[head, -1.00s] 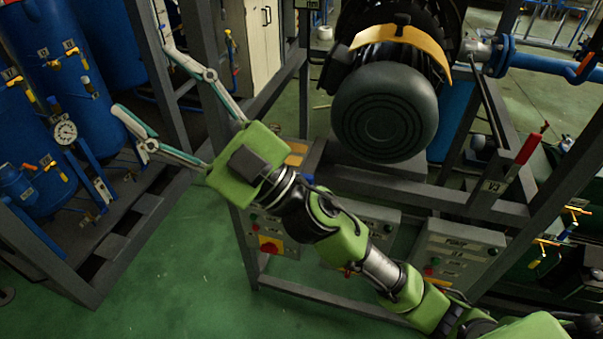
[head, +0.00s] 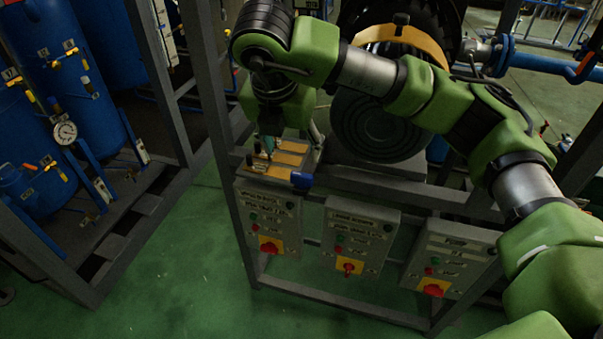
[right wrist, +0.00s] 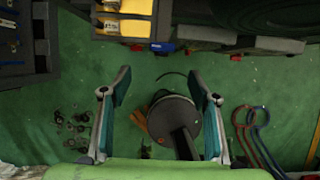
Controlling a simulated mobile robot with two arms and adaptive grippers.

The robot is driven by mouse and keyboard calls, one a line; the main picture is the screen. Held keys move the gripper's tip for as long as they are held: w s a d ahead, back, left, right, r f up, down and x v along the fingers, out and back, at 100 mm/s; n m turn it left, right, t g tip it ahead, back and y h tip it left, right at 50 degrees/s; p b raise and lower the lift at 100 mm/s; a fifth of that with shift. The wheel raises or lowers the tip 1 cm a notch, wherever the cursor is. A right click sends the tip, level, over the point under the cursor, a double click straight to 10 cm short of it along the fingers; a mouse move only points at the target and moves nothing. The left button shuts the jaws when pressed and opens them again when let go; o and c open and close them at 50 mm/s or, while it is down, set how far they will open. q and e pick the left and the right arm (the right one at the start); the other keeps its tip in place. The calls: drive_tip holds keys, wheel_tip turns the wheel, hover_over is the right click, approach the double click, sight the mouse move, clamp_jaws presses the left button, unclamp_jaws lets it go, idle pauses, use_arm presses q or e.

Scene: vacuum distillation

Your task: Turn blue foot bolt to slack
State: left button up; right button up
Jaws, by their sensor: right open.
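A blue bolt (head: 302,181) sits at the front right corner of a small plate with yellow-orange strips (head: 288,158), beside the motor on the grey frame. A small blue piece, apparently the same bolt (right wrist: 162,47), shows at the plate's edge in the right wrist view. My right gripper (head: 268,146) points down over the plate's left part, to the left of the blue bolt and apart from it. In the right wrist view its two teal fingers (right wrist: 160,74) are spread with nothing held between them. The finger tips are partly hidden in the head view. My left gripper is not in view.
The large dark motor (head: 375,125) stands behind my right arm. Control boxes with red knobs (head: 270,247) hang below the plate on the frame. Blue tanks (head: 40,90) stand on the left. Green floor (head: 185,275) is clear at the front. A dark round object (right wrist: 172,115) shows below the gripper.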

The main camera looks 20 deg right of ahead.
sight(301, 176)
drive_tip(key=p+x, duration=0.1)
drive_tip(key=x, duration=0.3)
drive_tip(key=p+x, duration=0.2)
drive_tip(key=x, duration=0.2)
drive_tip(key=p+x, duration=0.2)
drive_tip(key=x, duration=0.2)
drive_tip(key=shift+w+d+f, duration=0.15)
drive_tip(key=shift+d+f, duration=0.15)
drive_tip(key=shift+d, duration=0.1)
drive_tip(key=shift+w+d+f, duration=0.1)
drive_tip(key=shift+w+f, duration=0.05)
drive_tip(key=shift+f, duration=0.3)
drive_tip(key=c, duration=1.1)
